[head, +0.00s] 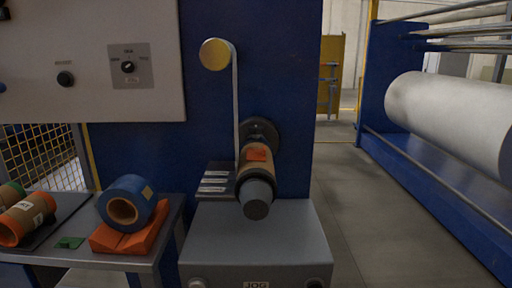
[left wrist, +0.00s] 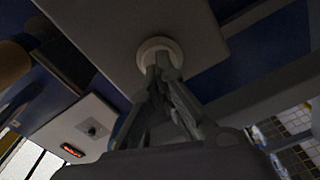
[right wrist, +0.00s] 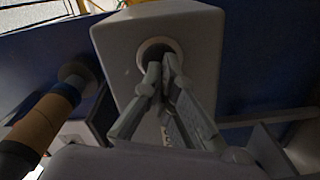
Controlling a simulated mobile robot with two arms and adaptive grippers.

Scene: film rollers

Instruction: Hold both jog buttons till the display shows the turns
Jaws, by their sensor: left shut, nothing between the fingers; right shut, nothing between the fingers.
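The grey jog box (head: 256,240) stands low in the middle of the head view, with a JOG label on its front. The left jog button (head: 196,284) and right jog button (head: 315,284) sit at its front corners. My left gripper (left wrist: 161,62) is shut and empty, its tips at the pale round collar of a button (left wrist: 158,44). My right gripper (right wrist: 161,64) is shut and empty, its tips at the other button's collar (right wrist: 158,46). I cannot tell how far either button is pressed. A lit red display (left wrist: 73,150) shows in the left wrist view; its characters are unreadable.
A cardboard core (head: 254,168) with an orange label sits on the spindle above the box. A side table (head: 140,262) at the left holds a blue roll (head: 128,200) on an orange block. A large white roll (head: 450,115) stands right; the aisle floor between is clear.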

